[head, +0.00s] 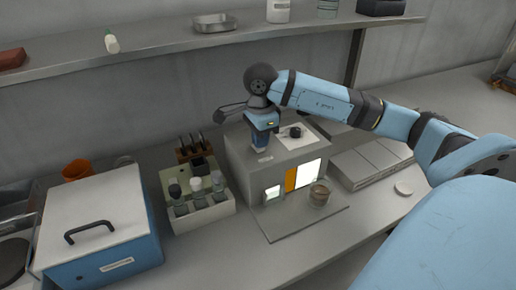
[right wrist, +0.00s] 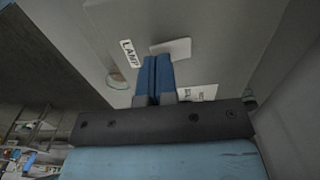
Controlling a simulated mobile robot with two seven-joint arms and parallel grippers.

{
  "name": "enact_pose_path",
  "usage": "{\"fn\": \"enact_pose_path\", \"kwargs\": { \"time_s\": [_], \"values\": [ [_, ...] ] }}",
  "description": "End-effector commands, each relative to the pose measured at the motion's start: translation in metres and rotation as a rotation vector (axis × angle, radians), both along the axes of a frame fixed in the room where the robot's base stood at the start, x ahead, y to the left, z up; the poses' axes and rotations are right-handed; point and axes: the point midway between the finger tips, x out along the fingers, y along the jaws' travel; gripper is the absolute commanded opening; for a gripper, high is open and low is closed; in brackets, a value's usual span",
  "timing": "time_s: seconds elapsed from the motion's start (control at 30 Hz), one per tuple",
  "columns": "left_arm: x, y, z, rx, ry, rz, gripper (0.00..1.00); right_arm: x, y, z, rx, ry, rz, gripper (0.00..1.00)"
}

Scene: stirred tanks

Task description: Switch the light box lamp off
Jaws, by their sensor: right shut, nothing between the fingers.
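The light box (head: 240,165) is a grey box in the middle of the bench, its front panel (head: 309,172) glowing white beside an orange strip. On its top are a black knob (head: 295,132) on a white label and a small pale plate (head: 265,158). My right gripper (head: 259,148) points down over the left part of the top, shut and empty. In the right wrist view its blue fingers (right wrist: 156,65) end beside the LAMP label (right wrist: 130,53) and pale plate (right wrist: 173,47); contact is unclear. A pale green disc (right wrist: 118,81) lies left of them. My left gripper is out of view.
A rack of bottles (head: 205,213) stands close left of the light box, with a blue, white-lidded box (head: 100,225) farther left. A beaker (head: 320,193) stands before the glowing panel. A shelf (head: 160,46) runs along the wall behind.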

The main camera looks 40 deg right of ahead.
Motion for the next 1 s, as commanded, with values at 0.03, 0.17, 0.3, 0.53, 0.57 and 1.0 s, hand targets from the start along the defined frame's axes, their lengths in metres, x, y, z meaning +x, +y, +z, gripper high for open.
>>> {"fn": "enact_pose_path", "kwargs": {
  "time_s": [0.03,0.17,0.3,0.53,0.57,1.0],
  "values": [
    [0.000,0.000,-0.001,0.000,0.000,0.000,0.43,0.000,0.000,-0.001,0.000,0.000,0.000,0.00],
    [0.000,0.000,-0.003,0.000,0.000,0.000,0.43,0.000,0.000,-0.003,0.000,0.000,0.000,0.00],
    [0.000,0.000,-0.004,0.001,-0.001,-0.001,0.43,0.000,0.000,-0.006,0.000,0.000,0.000,0.00],
    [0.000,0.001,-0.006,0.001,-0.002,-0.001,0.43,0.000,0.000,-0.009,0.000,0.000,0.000,0.00],
    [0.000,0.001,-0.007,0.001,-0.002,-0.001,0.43,0.000,0.000,-0.009,0.000,0.000,0.000,0.00],
    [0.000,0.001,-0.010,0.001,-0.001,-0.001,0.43,0.000,0.000,-0.013,0.000,0.000,0.000,0.00]
  ]
}}
